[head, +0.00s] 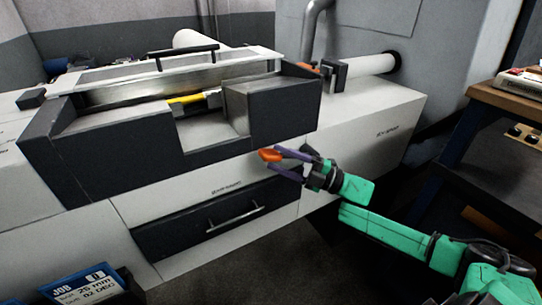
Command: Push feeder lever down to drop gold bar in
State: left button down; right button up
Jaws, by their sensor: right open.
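My right gripper (278,163) reaches in from the lower right on a green arm. Its purple fingers are spread open in front of the machine's pale front panel. A rounded orange piece (269,155) shows at the tip of the upper finger; I cannot tell whether it is part of the finger or a separate knob. Another small orange piece (308,67) sits beside a dark bracket (334,74) at the pale tube on top, well above the gripper. I cannot tell which is the feeder lever. A yellow bar-like part (185,101) lies in the machine's open bay. My left gripper is out of view.
The dark machine housing (270,108) stands behind the gripper, with a dark drawer and its handle (235,220) below left. A job card (85,285) is at the lower left. A wooden bench (510,98) stands at the right. Floor is free below the gripper.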

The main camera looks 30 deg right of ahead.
jog(key=shift+x, duration=1.4)
grip_shut()
